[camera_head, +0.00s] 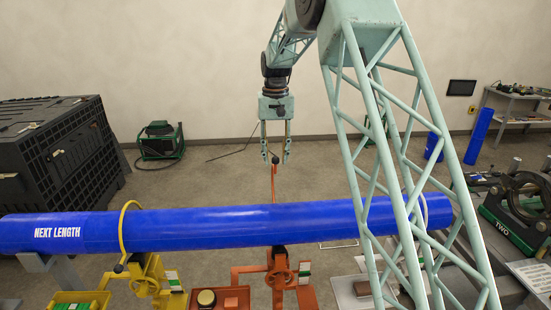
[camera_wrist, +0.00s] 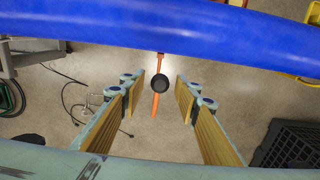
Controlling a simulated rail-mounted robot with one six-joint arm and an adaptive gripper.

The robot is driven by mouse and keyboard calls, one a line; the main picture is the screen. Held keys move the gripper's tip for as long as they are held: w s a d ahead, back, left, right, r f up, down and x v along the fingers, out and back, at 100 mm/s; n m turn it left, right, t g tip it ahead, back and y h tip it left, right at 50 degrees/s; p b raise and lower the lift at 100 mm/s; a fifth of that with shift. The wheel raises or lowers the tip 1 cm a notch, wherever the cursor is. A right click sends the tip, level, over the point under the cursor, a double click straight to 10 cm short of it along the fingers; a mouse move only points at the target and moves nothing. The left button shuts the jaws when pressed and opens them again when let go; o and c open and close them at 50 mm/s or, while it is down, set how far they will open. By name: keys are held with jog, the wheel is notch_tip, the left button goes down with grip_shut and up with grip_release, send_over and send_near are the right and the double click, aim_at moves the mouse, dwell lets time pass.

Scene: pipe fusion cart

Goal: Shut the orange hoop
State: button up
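The orange hoop (camera_head: 273,187) stands up above the far side of the blue pipe (camera_head: 190,229), seen nearly edge-on, with a black ball knob (camera_head: 275,160) at its top. Its orange stand (camera_head: 279,272) is in front of and below the pipe. My gripper (camera_head: 276,158) is open and points down over the knob. In the wrist view the hoop (camera_wrist: 155,105) and its knob (camera_wrist: 159,84) lie in the gap between my two fingers (camera_wrist: 160,88), with clear space on each side. The gripper holds nothing.
A yellow hoop (camera_head: 123,225) arches over the pipe at the left, above a yellow stand (camera_head: 146,280). A black crate (camera_head: 60,155) stands at the left. A green-framed machine (camera_head: 515,215) is at the right. The floor behind the pipe is mostly clear.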

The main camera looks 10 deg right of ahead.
jog(key=shift+f, duration=0.3)
grip_shut()
jog(key=shift+s+a+b, duration=0.1)
jog(key=shift+s+b, duration=0.1)
jog(key=shift+b, duration=0.2)
